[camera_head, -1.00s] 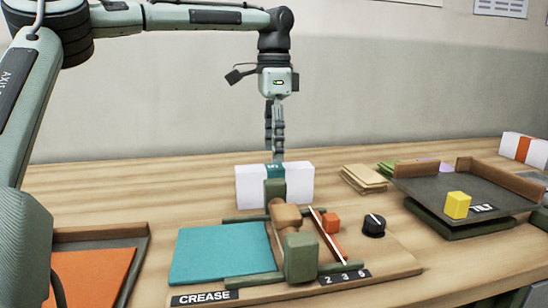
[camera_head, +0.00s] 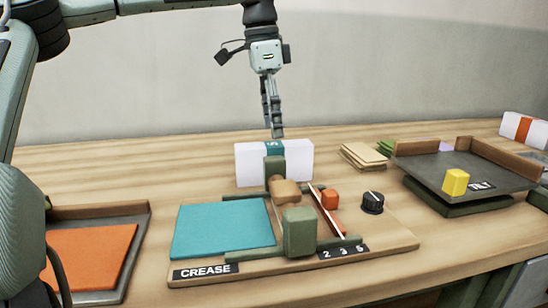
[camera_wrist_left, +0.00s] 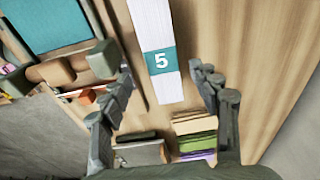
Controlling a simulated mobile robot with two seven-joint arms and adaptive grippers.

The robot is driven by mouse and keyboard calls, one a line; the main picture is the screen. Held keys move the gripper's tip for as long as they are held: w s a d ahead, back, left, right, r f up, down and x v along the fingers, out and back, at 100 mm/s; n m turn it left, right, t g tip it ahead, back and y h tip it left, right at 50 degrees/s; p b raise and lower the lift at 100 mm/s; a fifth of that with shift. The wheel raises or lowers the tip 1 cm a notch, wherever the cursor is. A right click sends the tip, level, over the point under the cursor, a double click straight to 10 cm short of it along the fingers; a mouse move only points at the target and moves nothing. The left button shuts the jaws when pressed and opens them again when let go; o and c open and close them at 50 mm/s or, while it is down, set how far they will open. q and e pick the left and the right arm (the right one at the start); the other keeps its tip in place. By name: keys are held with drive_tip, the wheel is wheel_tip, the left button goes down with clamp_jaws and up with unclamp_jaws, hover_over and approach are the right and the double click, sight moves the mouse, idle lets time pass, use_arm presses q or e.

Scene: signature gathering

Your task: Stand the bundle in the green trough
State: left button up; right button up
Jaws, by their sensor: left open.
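The bundle (camera_head: 298,162) is a white block with a teal band marked 5. It stands on the table behind the crease board. It also shows in the left wrist view (camera_wrist_left: 152,22), lying ahead and between the lines of the fingers. My left gripper (camera_head: 277,132) is above the bundle, fingers pointing down, their tips close to its top edge in the head view. I cannot pick out the green trough with certainty. My right gripper is not in view.
The crease board (camera_head: 400,240) with a teal sheet (camera_head: 222,228) is in front. The tilt tray (camera_head: 420,165) holding a yellow block (camera_head: 455,182) is at right, with tan cards (camera_head: 365,156) beside it. An orange-banded white bundle (camera_head: 537,130) is far right. An orange sheet (camera_head: 95,258) lies left.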

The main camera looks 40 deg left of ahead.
sight(274, 144)
use_arm(q)
wheel_tip(274, 144, down, 5)
drive_tip(key=shift+w+a+f, duration=0.1)
drive_tip(key=shift+w+f, duration=0.05)
drive_tip(key=shift+f, duration=0.05)
drive_tip(key=shift+w+f, duration=0.1)
drive_tip(key=shift+f, duration=0.2)
drive_tip(key=shift+c, duration=1.1)
drive_tip(key=c, duration=1.2)
drive_tip(key=shift+r, duration=0.1)
clamp_jaws()
